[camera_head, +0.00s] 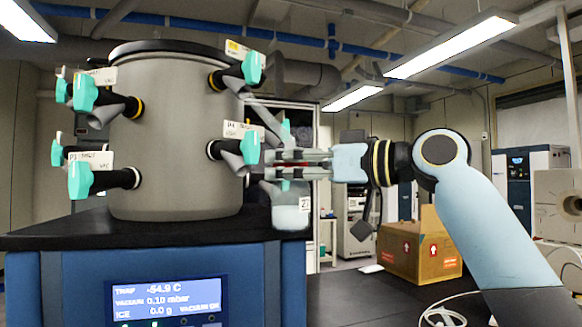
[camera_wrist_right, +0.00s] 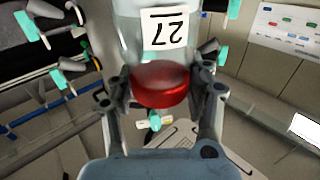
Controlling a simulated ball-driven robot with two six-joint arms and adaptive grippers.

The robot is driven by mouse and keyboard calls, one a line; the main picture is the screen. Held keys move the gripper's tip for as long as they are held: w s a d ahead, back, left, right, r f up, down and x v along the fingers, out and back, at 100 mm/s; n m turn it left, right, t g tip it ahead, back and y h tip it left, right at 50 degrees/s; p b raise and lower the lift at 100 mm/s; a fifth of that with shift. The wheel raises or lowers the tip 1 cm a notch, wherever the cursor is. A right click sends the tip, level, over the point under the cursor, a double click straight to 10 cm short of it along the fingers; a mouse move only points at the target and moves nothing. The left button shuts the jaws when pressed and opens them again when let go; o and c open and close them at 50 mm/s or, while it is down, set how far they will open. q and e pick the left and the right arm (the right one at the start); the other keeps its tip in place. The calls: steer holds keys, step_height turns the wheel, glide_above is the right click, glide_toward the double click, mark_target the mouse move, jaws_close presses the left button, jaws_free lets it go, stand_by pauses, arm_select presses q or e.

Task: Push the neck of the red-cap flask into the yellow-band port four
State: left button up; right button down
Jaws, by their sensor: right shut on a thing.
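My right gripper (camera_head: 300,164) comes in from the right and is shut around the red cap (camera_wrist_right: 160,85) of a clear flask. The flask body (camera_head: 290,213), with a white "27" label, hangs below the fingers, just right of the steel drum. In the wrist view the flask (camera_wrist_right: 125,30) extends away past the cap. My left gripper is not in view.
The steel drum (camera_head: 170,140) stands on a black-topped blue cabinet with a display (camera_head: 165,300). An upper right port (camera_head: 235,75) and two left ports (camera_head: 110,100) (camera_head: 105,178) project from it. A cardboard box (camera_head: 420,250) sits on the dark bench at right.

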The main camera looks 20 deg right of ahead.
steer(key=shift+w+a+r+p, duration=0.25)
steer(key=shift+w+r+p, duration=0.1)
steer(key=shift+w+r, duration=0.15)
stand_by(0.7)
steer(key=shift+w+a+r+p, duration=0.2)
steer(key=shift+w+r+p, duration=0.1)
steer(key=shift+r, duration=0.15)
steer(key=shift+w+a+r+p, duration=0.15)
steer(key=shift+w+r+p, duration=0.15)
steer(key=shift+r, duration=0.1)
stand_by(0.9)
steer(key=c, duration=1)
jaws_free()
steer(key=o, duration=0.5)
steer(key=shift+a+f, duration=0.1)
steer(key=shift+a, duration=0.1)
steer(key=shift+o, duration=0.2)
steer(key=shift+d, duration=0.1)
